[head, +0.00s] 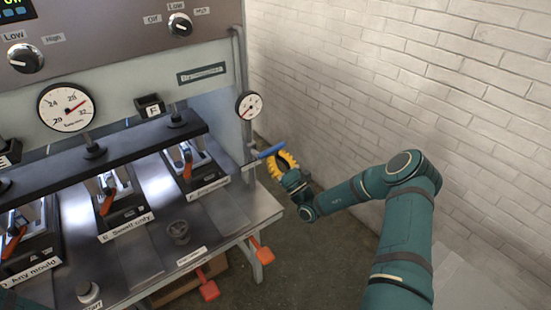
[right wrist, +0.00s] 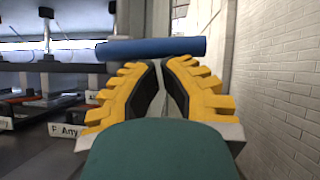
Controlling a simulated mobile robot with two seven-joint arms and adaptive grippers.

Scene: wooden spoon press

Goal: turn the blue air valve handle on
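The blue air valve handle (head: 268,151) is a short bar on the pipe at the right side of the press, below a small gauge. In the right wrist view the blue handle (right wrist: 150,48) lies level across the picture, just beyond the fingertips. My right gripper (head: 283,162), with yellow ridged fingers, is beside the handle's right end. In the right wrist view the right gripper's fingertips (right wrist: 165,65) are close together with nothing seen between them. I cannot tell whether they touch the handle. My left gripper is not in view.
The small gauge (head: 249,105) and the vertical pipe (head: 241,70) are close to the handle. The press bench (head: 250,208) is to the left, with orange pedals (head: 263,250) at its front. A white brick wall (head: 400,80) stands at the right.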

